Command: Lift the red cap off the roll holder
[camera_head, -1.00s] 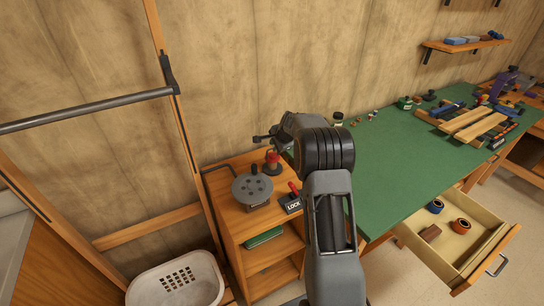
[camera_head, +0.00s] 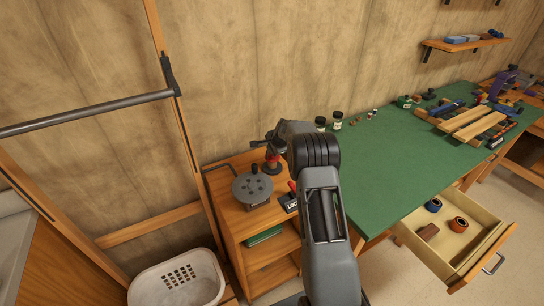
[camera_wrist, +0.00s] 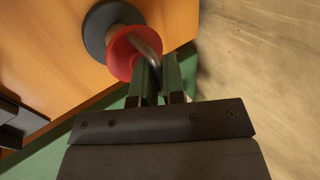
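The roll holder stands on the wooden cart. In the wrist view its dark round base (camera_wrist: 92,37) lies on the wood, and the round red cap (camera_wrist: 120,60) is above it. A curved grey rod (camera_wrist: 149,46) runs from over the cap toward the fingers. I cannot tell whether the fingers touch the rod.
A grey disc with holes (camera_head: 252,190) and a black LOCK block (camera_head: 290,204) share the cart top (camera_head: 228,213). The green bench (camera_head: 390,165) with small jars (camera_head: 337,121) is at right. An open drawer (camera_head: 478,248) juts out below it. A white basket (camera_head: 178,281) is at lower left.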

